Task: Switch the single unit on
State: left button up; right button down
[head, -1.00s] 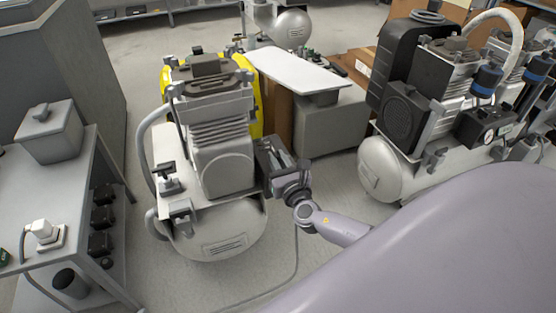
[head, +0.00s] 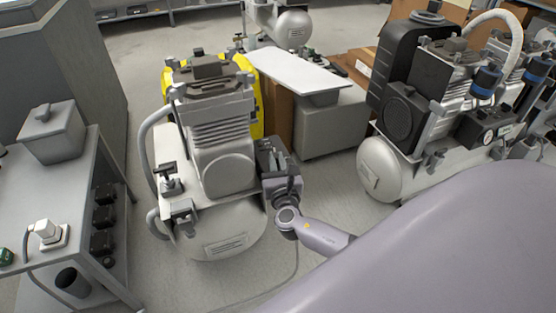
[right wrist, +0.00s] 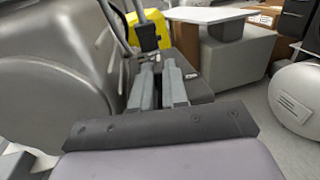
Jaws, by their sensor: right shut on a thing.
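The single unit is a grey compressor (head: 222,165) with a ribbed pump head on a horizontal tank, left of centre in the head view. A dark grey box (right wrist: 197,86) sits at its side in the right wrist view. My right gripper (head: 275,163) is at the right side of the unit, against this box. In the right wrist view, my right gripper (right wrist: 159,78) has its two grey fingers close together at the box. They are shut on a small part there, likely the switch, which the fingers mostly hide. My left gripper is out of view.
A bench (head: 92,180) with a grey lidded box (head: 50,133) and a white plug (head: 45,230) stands at left. A larger compressor (head: 385,165) stands at right. A white board (head: 298,70) on a grey block and a yellow object (head: 256,105) are behind. A cable lies on the floor.

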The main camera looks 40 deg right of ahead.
jog(key=shift+w+a+m+g+h, duration=0.1)
jog(key=shift+w+m+g+h, duration=0.05)
jog(key=shift+m+g+h, duration=0.3)
jog(key=shift+w+a+m+g+h, duration=0.1)
jog(key=shift+m+g+h, duration=0.15)
jog(key=shift+m+h, duration=0.3)
jog(key=m+g+h, duration=0.1)
jog(key=m+g+h+b, duration=0.1)
jog(key=h, duration=0.1)
jog(key=shift+w+a, duration=0.15)
jog(key=shift+w, duration=0.05)
jog(key=shift+w+m+g+h+b, duration=0.15)
jog(key=shift+m+g+h+b, duration=0.95)
jog(key=shift+g, duration=0.4)
jog(key=shift+r+m+g+h, duration=0.1)
jog(key=shift+m+g+h, duration=0.2)
jog(key=shift+g, duration=0.1)
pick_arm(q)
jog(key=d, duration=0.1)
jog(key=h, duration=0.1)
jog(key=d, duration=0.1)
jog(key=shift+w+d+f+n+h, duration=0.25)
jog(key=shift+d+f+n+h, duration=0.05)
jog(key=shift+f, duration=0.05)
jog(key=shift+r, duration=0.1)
pick_arm(e)
jog(key=shift+r, duration=0.1)
